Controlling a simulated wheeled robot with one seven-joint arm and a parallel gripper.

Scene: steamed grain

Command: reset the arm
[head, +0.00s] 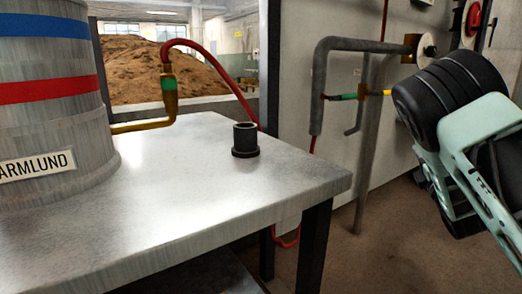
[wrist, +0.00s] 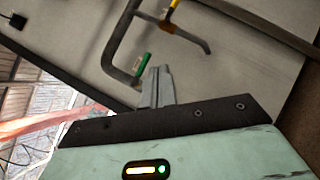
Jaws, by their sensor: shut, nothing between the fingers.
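My gripper (wrist: 158,88) shows in the wrist view, its grey fingers together with nothing between them. Behind it are a wall and a pipe; I see no contact with either. In the head view my arm, with black rounded parts and pale green links, is raised at the right, beyond the right end of the metal table (head: 190,215). The fingers cannot be made out in the head view.
A striped metal drum (head: 50,120) and a short black cylinder (head: 245,139) stand on the table. A brass pipe (head: 148,125) joins a red hose (head: 205,50) behind them. A grey wall pipe (head: 318,90) is left of my arm. Floor (head: 395,240) shows clear below.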

